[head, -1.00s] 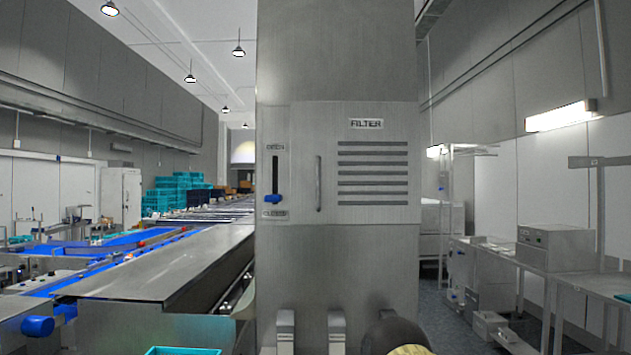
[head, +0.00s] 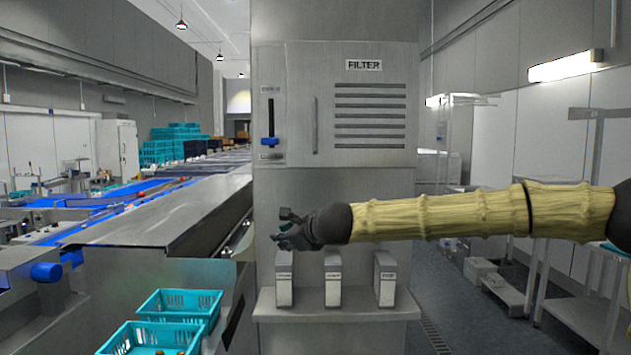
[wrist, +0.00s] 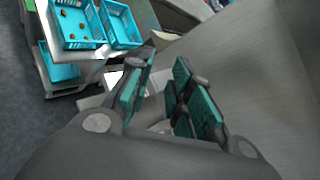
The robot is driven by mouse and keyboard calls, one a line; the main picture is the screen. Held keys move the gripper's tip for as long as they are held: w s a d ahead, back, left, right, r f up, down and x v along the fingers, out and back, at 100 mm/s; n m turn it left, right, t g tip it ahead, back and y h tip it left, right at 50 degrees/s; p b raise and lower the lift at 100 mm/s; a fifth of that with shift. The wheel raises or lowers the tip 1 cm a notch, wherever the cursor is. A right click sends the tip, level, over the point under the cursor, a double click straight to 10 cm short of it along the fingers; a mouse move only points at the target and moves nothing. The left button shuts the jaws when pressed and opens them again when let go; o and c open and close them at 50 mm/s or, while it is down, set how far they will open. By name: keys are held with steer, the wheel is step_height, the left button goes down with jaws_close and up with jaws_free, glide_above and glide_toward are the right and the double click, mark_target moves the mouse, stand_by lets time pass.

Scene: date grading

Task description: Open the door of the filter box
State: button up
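The filter box is a tall grey metal cabinet (head: 345,185) in the middle of the head view. Its door (head: 370,135) carries a FILTER label (head: 363,65), dark louvre slots and a thin vertical handle (head: 316,125) on its left side. The door looks shut. Left of the handle is a slide switch with a blue knob (head: 269,141), low in its slot. My gripper (head: 284,232) is below the door, in front of the cabinet, pointing left. In the wrist view its teal-padded fingers (wrist: 160,97) stand apart with nothing between them.
Several grey upright blocks (head: 333,280) stand on a ledge (head: 335,305) below my gripper. Teal crates (head: 180,308) stand at the lower left beside a conveyor with a metal cover (head: 165,220). A narrow aisle with benches lies to the right.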

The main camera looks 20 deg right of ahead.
steer(key=s+d+r+m+t, duration=0.15)
steer(key=d+r, duration=0.25)
steer(key=r, duration=0.6)
steer(key=s+d+r+m+t+y, duration=0.1)
steer(key=s+d+r+m, duration=0.3)
steer(key=r, duration=0.6)
steer(key=w+d+r+m+t, duration=0.15)
steer(key=d+r, duration=0.35)
steer(key=r, duration=0.5)
steer(key=p, duration=0.4)
glide_above(315, 146)
steer(key=shift+w+d+f, duration=0.2)
steer(key=shift+w+f, duration=0.05)
steer(key=shift+w, duration=0.1)
jaws_close()
